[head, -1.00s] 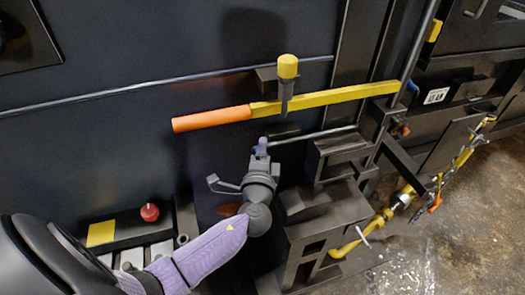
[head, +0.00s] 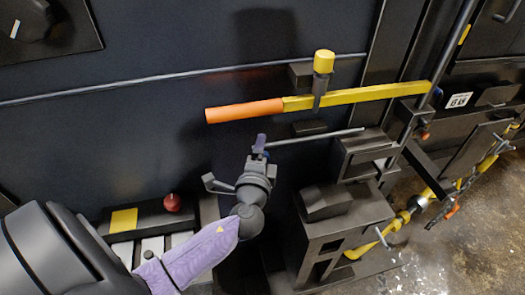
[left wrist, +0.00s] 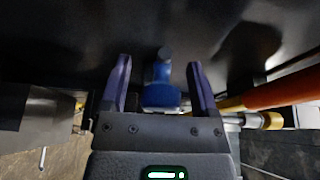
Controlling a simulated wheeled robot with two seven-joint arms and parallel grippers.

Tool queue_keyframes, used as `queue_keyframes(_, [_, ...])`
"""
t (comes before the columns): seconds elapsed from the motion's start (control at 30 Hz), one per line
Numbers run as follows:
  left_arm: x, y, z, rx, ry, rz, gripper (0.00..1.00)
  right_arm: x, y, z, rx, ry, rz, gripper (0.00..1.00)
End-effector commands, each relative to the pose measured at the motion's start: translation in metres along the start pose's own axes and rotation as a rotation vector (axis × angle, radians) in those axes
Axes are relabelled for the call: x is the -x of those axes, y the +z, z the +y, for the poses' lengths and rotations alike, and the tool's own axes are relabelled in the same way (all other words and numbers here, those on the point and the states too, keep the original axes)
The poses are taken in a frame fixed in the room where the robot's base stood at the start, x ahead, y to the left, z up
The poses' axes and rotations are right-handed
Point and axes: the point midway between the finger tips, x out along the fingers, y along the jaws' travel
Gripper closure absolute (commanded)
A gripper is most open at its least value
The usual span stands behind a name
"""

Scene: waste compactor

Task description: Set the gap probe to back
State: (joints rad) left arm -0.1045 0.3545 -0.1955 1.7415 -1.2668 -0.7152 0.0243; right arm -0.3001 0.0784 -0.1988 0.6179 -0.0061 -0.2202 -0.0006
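I take the blue piece with a small round knob (left wrist: 162,88) in the left wrist view to be the gap probe's handle. It stands between the two purple fingers of my left gripper (left wrist: 161,86), with a visible space on each side. In the head view my left gripper (head: 259,146) is at the left end of a thin grey rod (head: 315,137), below the orange-ended yellow bar. The blue piece cannot be told apart from the purple fingertips there. My right gripper is not in view.
The yellow bar with orange grip (head: 245,109) and a yellow-capped post (head: 323,64) are just above my gripper. A dark block housing (head: 345,225) stands to the right. A red button (head: 172,202) is on a panel at lower left.

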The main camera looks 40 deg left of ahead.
Motion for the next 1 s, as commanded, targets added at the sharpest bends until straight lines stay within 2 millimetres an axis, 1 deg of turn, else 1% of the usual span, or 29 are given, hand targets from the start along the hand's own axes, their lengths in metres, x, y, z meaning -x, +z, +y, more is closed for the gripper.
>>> queue_keyframes(0.23, [0.000, -0.001, -0.001, 0.001, -0.002, 0.002, 0.20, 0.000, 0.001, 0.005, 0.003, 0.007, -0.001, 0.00])
queue_keyframes(0.33, [0.007, -0.001, 0.000, 0.002, -0.002, 0.003, 0.20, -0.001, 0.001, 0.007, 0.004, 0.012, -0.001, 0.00])
queue_keyframes(0.47, [0.033, -0.001, 0.002, 0.003, 0.002, 0.003, 0.20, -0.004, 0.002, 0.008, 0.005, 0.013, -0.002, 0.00])
queue_keyframes(0.6, [0.066, -0.001, 0.003, 0.002, 0.002, 0.003, 0.20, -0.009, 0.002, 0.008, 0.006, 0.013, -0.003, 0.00])
queue_keyframes(0.7, [0.084, 0.000, 0.002, 0.002, 0.002, 0.001, 0.20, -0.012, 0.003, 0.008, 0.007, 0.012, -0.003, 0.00])
queue_keyframes(0.83, [0.097, 0.000, 0.001, 0.001, 0.000, 0.001, 0.20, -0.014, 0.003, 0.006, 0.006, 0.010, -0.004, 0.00])
queue_keyframes(1.0, [0.099, 0.000, -0.001, 0.000, -0.002, 0.000, 0.20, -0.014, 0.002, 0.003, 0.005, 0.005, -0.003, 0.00])
